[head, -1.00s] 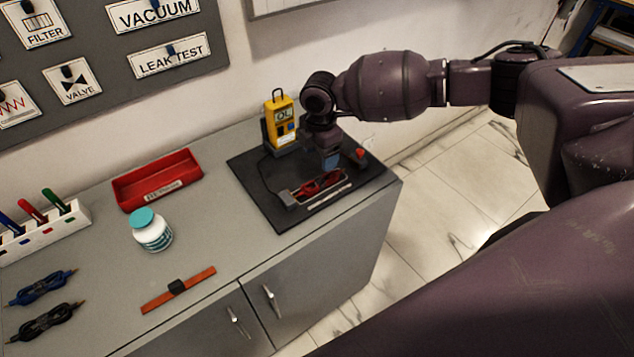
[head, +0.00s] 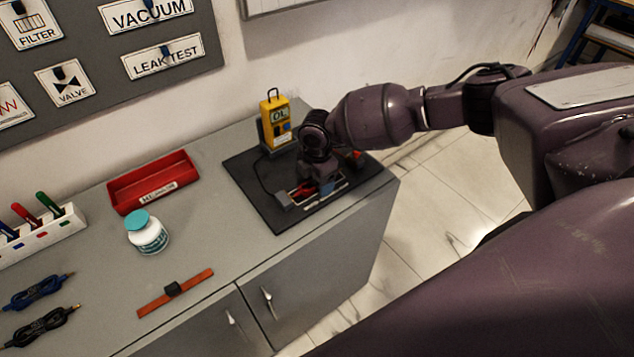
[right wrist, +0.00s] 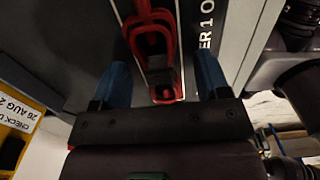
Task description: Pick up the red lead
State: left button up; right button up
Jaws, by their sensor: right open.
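The red lead (head: 306,190) lies bundled in a holder on the black mat, partly hidden behind my right gripper in the head view. My right gripper (head: 328,186) points down over it. In the right wrist view the red lead (right wrist: 152,45) shows between the two blue fingers of the open right gripper (right wrist: 162,66), with a gap to each finger. I cannot tell how far the fingertips are above the mat. My left gripper is not in view.
A yellow meter (head: 276,122) stands at the back of the black mat (head: 262,205). A red bin (head: 152,180), a white jar with a teal lid (head: 147,232), and an orange strip (head: 190,289) are further left. Blue and black leads (head: 38,290) lie at the far left.

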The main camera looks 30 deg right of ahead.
jog(key=c, duration=1)
jog(key=shift+r, duration=0.15)
